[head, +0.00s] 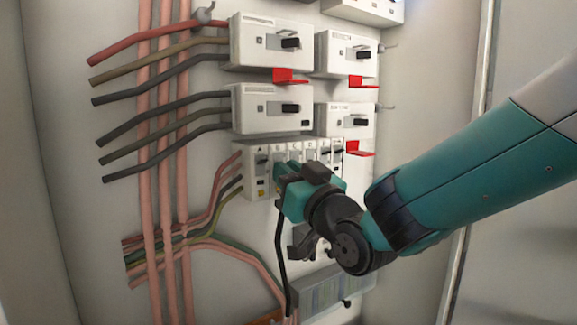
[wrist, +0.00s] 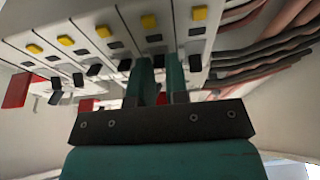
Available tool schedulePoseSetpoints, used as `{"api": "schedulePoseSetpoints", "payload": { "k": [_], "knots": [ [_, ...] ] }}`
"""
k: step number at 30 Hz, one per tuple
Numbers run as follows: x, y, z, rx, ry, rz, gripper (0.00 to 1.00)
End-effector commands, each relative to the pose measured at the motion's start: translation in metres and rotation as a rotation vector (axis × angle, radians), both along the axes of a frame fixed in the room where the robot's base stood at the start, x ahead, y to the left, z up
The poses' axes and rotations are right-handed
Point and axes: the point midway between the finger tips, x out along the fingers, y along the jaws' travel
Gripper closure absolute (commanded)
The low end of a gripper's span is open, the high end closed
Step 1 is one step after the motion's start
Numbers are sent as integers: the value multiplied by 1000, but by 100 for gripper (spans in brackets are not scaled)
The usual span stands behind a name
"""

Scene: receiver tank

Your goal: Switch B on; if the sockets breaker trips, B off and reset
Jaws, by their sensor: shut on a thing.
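A row of small white breakers (head: 259,187) sits low on the panel, with letters starting at A on the left. My gripper (head: 284,170) reaches the row from the right, just right of A, and covers most of breaker B. In the wrist view my gripper (wrist: 160,78) has its two teal fingers at breaker B (wrist: 148,39), second from the right there. They are shut on its small dark toggle, which is mostly hidden between them. Breaker A's toggle (wrist: 195,62) shows beside the fingers. I cannot read which breaker is the sockets one, nor B's position.
Larger white switch units with black handles (head: 271,44) stand above the row, with red tabs (head: 290,76) below some. Cables (head: 160,45) run along the left. A grey box (head: 335,287) is below my gripper. The cabinet's right wall (head: 425,90) is behind my arm.

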Motion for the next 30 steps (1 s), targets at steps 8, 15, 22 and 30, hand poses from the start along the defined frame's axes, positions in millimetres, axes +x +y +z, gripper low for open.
{"api": "schedulePoseSetpoints", "payload": {
  "k": [8, 15, 22, 30],
  "knots": [
    [-2, -1, 17, -117, 171, 0, 100],
    [-1, -1, 23, -210, 311, 0, 100],
    [-1, 0, 25, -270, 400, 0, 100],
    [0, 0, 24, -298, 440, 0, 100]
  ]
}}
